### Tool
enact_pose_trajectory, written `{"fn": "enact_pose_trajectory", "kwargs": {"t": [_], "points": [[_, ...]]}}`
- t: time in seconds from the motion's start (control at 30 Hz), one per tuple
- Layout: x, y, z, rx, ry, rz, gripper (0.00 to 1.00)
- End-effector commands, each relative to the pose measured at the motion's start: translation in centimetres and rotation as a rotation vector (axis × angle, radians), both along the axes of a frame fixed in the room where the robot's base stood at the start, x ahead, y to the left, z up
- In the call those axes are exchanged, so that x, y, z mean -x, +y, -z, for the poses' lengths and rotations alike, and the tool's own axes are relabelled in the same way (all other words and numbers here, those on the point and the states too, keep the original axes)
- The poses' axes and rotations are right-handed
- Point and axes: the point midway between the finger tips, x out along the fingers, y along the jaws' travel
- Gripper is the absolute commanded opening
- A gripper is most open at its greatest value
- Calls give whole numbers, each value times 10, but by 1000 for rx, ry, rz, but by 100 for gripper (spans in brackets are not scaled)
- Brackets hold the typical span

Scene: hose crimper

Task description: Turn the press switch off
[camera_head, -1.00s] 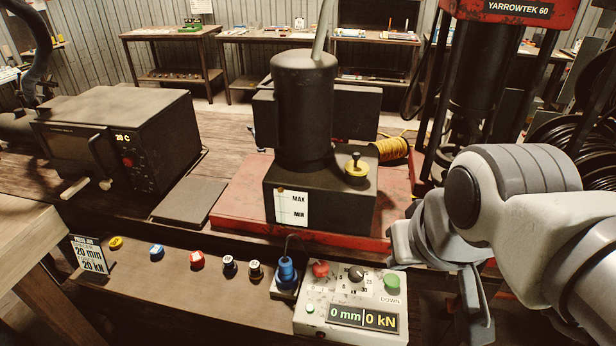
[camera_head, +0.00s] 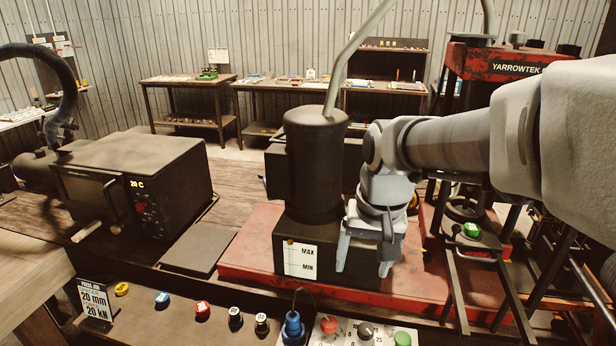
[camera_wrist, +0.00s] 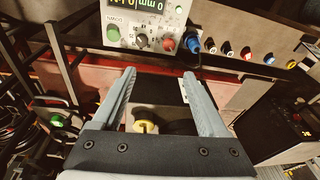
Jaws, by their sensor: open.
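My gripper (camera_head: 364,270) is open and points down over the front of the black pump block (camera_head: 330,272), beside its tall dark cylinder (camera_head: 313,165). In the wrist view, a yellow-based knob (camera_wrist: 145,127) on the block shows between the open fingers (camera_wrist: 159,76), near the palm. In the head view the arm hides this knob. The control box (camera_head: 347,332) is cut off at the bottom, with a red button (camera_head: 328,324), a dial (camera_head: 365,330) and a green button (camera_head: 403,338). No label shows which control is the press switch.
A blue connector (camera_head: 293,327) stands left of the control box, with several coloured caps along the bench edge. The red press (camera_head: 480,75) stands at right, with a green button (camera_head: 471,229). A red plate (camera_head: 255,250) lies under the block.

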Motion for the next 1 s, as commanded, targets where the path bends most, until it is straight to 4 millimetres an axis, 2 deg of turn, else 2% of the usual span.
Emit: {"fn": "enact_pose_trajectory", "kwargs": {"t": [0.03, 0.2, 0.4, 0.73, 1.0], "points": [[-13, 6, 9, 2, 32, 9, 76], [-48, 22, 38, 13, 116, 54, 76], [-73, 36, 68, 30, 178, 91, 76], [-80, 40, 94, 37, 198, 104, 76], [-79, 39, 150, 39, 201, 104, 76]]}}
